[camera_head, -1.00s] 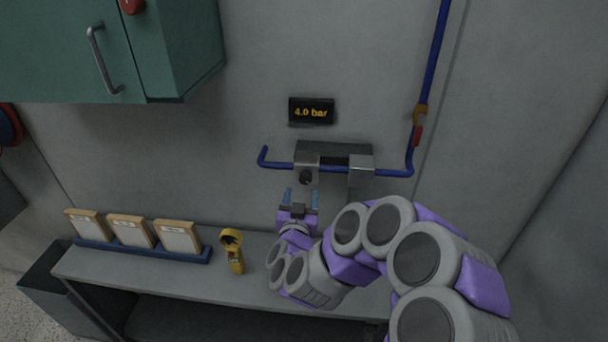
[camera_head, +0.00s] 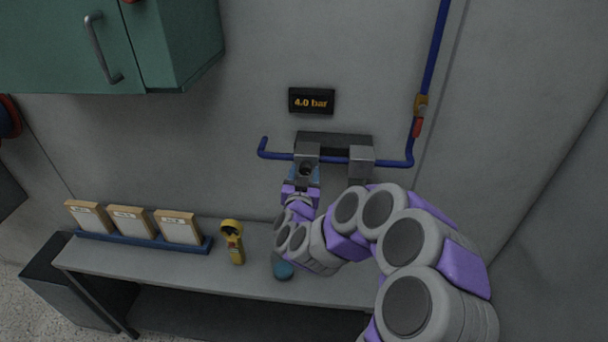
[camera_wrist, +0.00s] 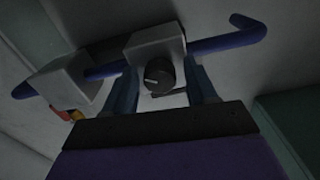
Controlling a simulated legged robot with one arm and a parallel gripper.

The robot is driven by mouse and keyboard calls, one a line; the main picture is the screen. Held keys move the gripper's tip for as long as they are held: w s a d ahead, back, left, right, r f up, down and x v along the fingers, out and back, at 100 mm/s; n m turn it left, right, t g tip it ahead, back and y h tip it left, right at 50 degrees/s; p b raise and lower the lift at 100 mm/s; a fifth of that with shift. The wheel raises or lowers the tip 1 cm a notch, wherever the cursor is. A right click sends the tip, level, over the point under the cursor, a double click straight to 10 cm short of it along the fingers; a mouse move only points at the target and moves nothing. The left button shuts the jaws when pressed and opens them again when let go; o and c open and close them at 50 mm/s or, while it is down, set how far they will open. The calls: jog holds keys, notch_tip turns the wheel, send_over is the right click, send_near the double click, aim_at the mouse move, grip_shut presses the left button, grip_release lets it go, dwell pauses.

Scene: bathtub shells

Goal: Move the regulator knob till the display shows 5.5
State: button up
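The display (camera_head: 311,101) on the wall reads "4.0 bar". Below it, a grey regulator block (camera_head: 307,152) sits on the blue pipe. The dark round regulator knob (camera_wrist: 159,75) faces the wrist camera on the front of the block. My gripper (camera_wrist: 165,88) is open, with one blue finger on each side of the knob. A gap shows between the knob and each finger in the wrist view. In the head view my gripper (camera_head: 303,174) is just below the block, and its fingers partly cover the knob area.
A second grey block (camera_head: 361,158) sits on the pipe to the right. A red-handled valve (camera_head: 417,127) is on the vertical pipe. Below, a shelf (camera_head: 190,267) holds a yellow device (camera_head: 233,243), a teal object (camera_head: 283,269) and a blue rack (camera_head: 150,240) of framed cards. A green cabinet (camera_head: 180,50) hangs upper left.

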jog(key=c, duration=0.9)
jog(key=shift+m+b, duration=0.3)
jog(key=shift+f+m+b, duration=0.15)
jog(key=shift+m+b, duration=0.6)
jog(key=shift+m, duration=0.25)
jog(key=shift+a+m+b, duration=0.1)
jog(key=shift+m+b, duration=1.6)
jog(key=shift+m, duration=0.9)
jog(key=o, duration=1.1)
jog(key=shift+c, duration=0.2)
